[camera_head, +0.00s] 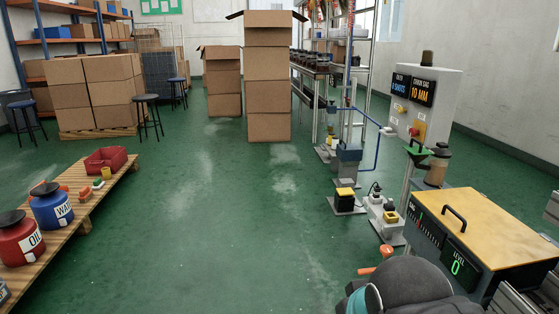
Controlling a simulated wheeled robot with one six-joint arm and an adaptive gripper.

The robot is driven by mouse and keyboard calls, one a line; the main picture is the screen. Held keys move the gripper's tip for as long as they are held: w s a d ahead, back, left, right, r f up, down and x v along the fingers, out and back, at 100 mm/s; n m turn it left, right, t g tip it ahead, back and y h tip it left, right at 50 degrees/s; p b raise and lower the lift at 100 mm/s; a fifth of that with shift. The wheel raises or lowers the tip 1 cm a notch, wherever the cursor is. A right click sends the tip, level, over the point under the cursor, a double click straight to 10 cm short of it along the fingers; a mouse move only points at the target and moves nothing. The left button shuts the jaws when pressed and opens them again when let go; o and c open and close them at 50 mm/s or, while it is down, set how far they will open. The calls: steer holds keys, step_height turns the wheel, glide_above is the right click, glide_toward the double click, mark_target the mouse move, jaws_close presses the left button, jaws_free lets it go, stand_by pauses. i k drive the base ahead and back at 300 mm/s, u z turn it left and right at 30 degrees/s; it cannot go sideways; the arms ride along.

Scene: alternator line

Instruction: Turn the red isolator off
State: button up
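A grey control cabinet (452,92) stands at the right on the line. A red rotary switch on a yellow plate (418,130), which looks like the isolator, is low on the cabinet's front. It is small here, and I cannot read its handle position. A dark rounded part with a teal cap at the bottom edge looks like a link of my own arm. My gripper's fingers do not show, and nothing is seen touching the switch.
A wooden-topped unit (480,228) with a level display stands at the right front. Small floor devices, including a yellow-topped block (346,194), stand before the cabinet. A low pallet bench (82,213) with tubs is at left. Stacked cartons (269,95) stand behind. The middle green floor is clear.

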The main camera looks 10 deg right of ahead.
mark_target(413, 132)
steer(key=z, duration=0.2)
steer(key=i, duration=2)
steer(key=z, duration=0.45)
